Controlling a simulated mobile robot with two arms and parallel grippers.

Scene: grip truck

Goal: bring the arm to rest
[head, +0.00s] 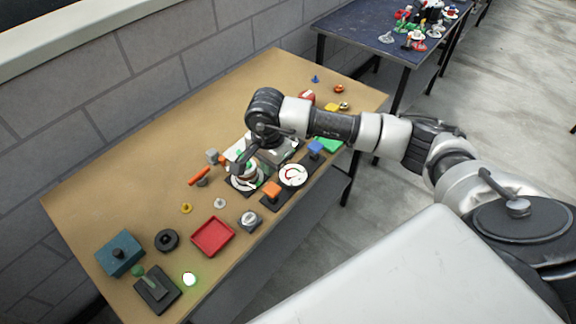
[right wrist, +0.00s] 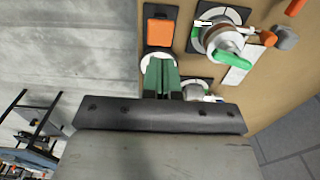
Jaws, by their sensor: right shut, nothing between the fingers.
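My right arm (head: 335,125) reaches in from the right in the head view and bends down over the middle of the wooden workbench (head: 130,195). My right gripper (right wrist: 163,66) has its green fingers together and empty in the right wrist view. They hang over the fixtures, in front of a white disc; I cannot tell the exact height. An orange block on a dark plate (right wrist: 158,32) lies beyond the fingertips, and a round valve with a green handle (right wrist: 222,42) is to their right. My left gripper is not in view.
A dark table (head: 375,35) stands behind.

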